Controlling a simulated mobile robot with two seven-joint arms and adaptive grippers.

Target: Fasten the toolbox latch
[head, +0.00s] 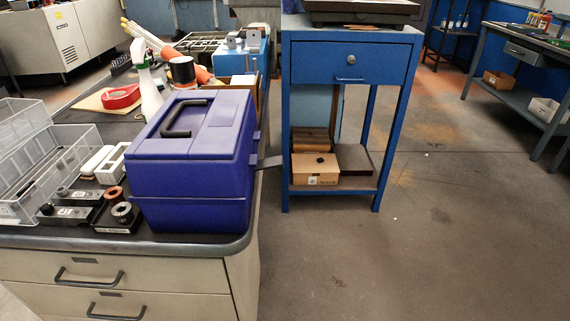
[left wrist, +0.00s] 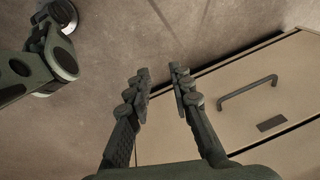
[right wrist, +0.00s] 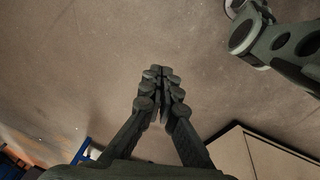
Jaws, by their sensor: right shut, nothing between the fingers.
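The blue-purple toolbox (head: 195,160) stands upright at the right end of the bench in the head view. Its lid is down, with a black handle (head: 185,118) on top. A dark grey flap (head: 269,162), which may be the latch, sticks out from its right side past the bench edge. Whether it is hooked cannot be told. My left gripper (left wrist: 159,76) is open and empty in the left wrist view, above the floor beside the drawer fronts. My right gripper (right wrist: 159,72) is shut and empty in the right wrist view, over bare floor. Neither gripper shows in the head view.
Clear plastic bins (head: 50,160) and small trays of metal parts (head: 75,212) crowd the bench left of the toolbox. A white spray bottle (head: 150,95) stands behind it. A blue stand (head: 350,62) with a drawer is to the right. The floor at right is clear.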

